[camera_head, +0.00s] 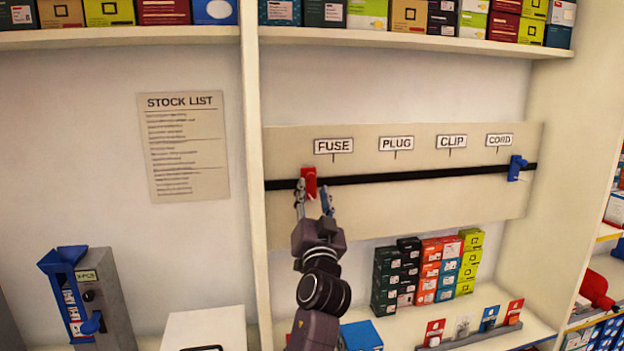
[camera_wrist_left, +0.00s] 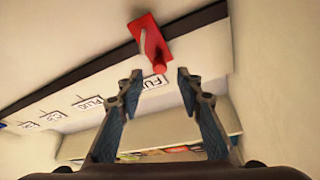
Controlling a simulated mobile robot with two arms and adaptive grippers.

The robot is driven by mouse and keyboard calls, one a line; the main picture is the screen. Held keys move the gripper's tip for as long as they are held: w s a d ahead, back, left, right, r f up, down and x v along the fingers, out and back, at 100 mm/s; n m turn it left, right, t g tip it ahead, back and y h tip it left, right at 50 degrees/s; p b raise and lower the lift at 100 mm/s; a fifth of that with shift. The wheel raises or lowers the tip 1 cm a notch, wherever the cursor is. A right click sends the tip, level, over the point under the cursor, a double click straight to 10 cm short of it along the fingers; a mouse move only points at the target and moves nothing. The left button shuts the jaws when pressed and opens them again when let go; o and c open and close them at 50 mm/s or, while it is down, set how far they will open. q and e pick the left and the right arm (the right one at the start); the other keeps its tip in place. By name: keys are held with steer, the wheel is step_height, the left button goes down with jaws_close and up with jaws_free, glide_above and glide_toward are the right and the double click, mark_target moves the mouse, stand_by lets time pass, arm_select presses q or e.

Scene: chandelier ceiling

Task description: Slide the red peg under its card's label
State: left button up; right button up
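The red peg (camera_head: 309,177) sits on a black rail (camera_head: 420,175) on a beige board, a little left of below the FUSE label (camera_head: 333,146). The PLUG (camera_head: 396,143), CLIP (camera_head: 451,141) and CORD (camera_head: 499,140) labels follow to the right. A blue peg (camera_head: 516,168) is at the rail's right end. My left gripper (camera_head: 314,196) is open at the red peg's lower end. In the left wrist view the red peg (camera_wrist_left: 150,40) shows just beyond the gap between the open fingertips (camera_wrist_left: 159,73); contact cannot be told. My right gripper is not in view.
Small cards, including a red one (camera_head: 435,332) and a blue one (camera_head: 489,319), stand in a holder on the lower shelf, their print too small to read. Stacked boxes (camera_head: 430,268) stand behind them. A stock list (camera_head: 183,146) hangs left of the upright. The rail between the pegs is clear.

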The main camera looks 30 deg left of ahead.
mark_target(312, 179)
arm_select(q)
steer(key=shift+p+x, duration=0.5)
steer(key=shift+x, duration=1.65)
jaws_close()
